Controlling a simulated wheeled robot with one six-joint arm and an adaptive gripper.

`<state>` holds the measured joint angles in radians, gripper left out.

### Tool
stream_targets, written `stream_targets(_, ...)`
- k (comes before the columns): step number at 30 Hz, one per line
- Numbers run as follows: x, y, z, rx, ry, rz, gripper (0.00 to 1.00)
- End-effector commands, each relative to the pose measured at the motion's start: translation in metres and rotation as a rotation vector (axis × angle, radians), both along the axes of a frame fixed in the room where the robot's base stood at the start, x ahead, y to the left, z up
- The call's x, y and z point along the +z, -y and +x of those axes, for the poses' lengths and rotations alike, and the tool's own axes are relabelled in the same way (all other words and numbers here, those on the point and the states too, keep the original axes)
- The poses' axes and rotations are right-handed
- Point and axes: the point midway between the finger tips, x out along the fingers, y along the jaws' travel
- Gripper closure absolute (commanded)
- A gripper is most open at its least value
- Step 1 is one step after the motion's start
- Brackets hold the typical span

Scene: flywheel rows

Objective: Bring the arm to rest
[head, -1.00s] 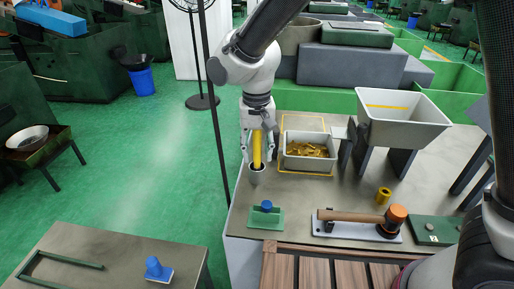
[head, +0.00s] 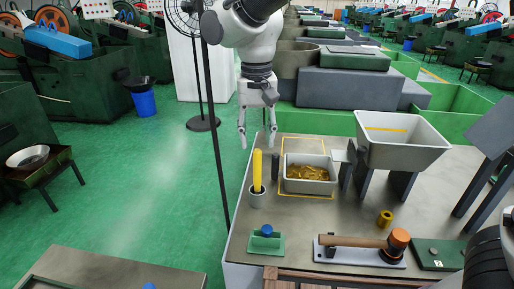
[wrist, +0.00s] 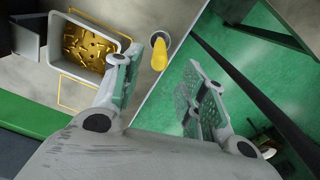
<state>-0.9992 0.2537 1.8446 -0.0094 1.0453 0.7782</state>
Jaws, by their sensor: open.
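My gripper (head: 258,138) is open and empty, above the back left part of the workbench (head: 330,215) in the head view. Its two fingers also show in the wrist view (wrist: 160,85), spread apart. A yellow rod (head: 257,170) stands upright in a small grey cup (head: 257,197) near the bench's left edge, below the gripper and apart from it. In the wrist view the yellow rod (wrist: 160,55) shows beyond the fingers, touching neither.
A grey bin (head: 308,184) of brass-coloured parts stands inside a yellow outline. A raised hopper (head: 402,140), a mallet (head: 365,242), a yellow ring (head: 385,218) and a green block with a blue knob (head: 267,240) are on the bench. A black pole (head: 214,130) stands left of the gripper.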

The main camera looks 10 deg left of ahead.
Motion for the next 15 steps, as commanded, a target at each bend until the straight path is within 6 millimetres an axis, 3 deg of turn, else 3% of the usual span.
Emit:
stream_targets(11, 0.004, 0.001, 0.0, 0.0, 0.0, 0.001, 0.58)
stream_targets(15, 0.016, 0.025, 0.01, -0.016, 0.011, 0.016, 0.58)
